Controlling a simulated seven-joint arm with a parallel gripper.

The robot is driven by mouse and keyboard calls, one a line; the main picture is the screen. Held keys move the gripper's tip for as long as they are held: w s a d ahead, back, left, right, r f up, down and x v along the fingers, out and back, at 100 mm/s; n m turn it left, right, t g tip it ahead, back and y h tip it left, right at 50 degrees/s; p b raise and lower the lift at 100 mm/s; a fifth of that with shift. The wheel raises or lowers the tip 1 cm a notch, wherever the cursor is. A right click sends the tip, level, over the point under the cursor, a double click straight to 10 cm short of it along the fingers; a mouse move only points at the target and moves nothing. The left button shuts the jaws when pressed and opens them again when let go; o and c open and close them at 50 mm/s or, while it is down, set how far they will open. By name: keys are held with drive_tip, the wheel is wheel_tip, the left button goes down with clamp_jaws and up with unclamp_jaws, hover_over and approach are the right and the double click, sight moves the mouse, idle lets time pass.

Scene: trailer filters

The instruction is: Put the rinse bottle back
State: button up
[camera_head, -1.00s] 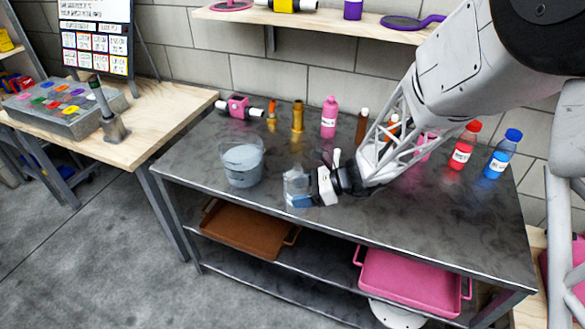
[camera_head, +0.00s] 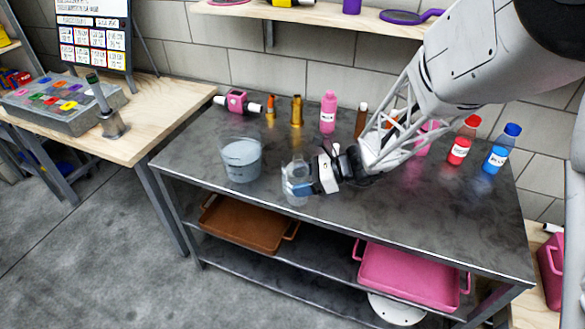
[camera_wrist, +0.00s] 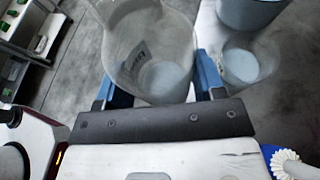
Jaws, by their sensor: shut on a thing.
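My gripper (camera_head: 300,187) is shut on a clear, open-looking container (camera_head: 296,172), over the front middle of the dark table. The wrist view shows this container (camera_wrist: 150,65) between my blue fingers, with a label whose writing I cannot read and a pale bottom. I cannot tell for sure that it is the rinse bottle, nor whether its base touches the table. A grey translucent bucket (camera_head: 241,160) stands just left of it. In the wrist view a second clear vessel (camera_wrist: 243,65) shows right of the held one, beside the bucket (camera_wrist: 250,12).
A red bottle (camera_head: 463,142) and a blue bottle (camera_head: 502,150) stand at the table's right rear. A pink bottle (camera_head: 328,113), brown bottle (camera_head: 361,120) and gold bottle (camera_head: 296,112) line the back. The table (camera_head: 400,225) is clear at the front right. A shelf (camera_head: 330,20) hangs above.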

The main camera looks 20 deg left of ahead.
wheel_tip(320, 180, up, 5)
drive_tip(key=w+d, duration=0.2)
drive_tip(key=w+a+f, duration=0.1)
drive_tip(key=w+a, duration=0.5)
drive_tip(key=w, duration=0.4)
drive_tip(key=w+a, duration=0.6)
drive_tip(key=w, duration=0.4)
drive_tip(key=shift+f, duration=0.35)
wheel_tip(320, 180, down, 6)
drive_tip(key=shift+f, duration=0.15)
drive_tip(key=shift+f, duration=0.1)
drive_tip(key=shift+f, duration=1.75)
drive_tip(key=shift+f, duration=0.15)
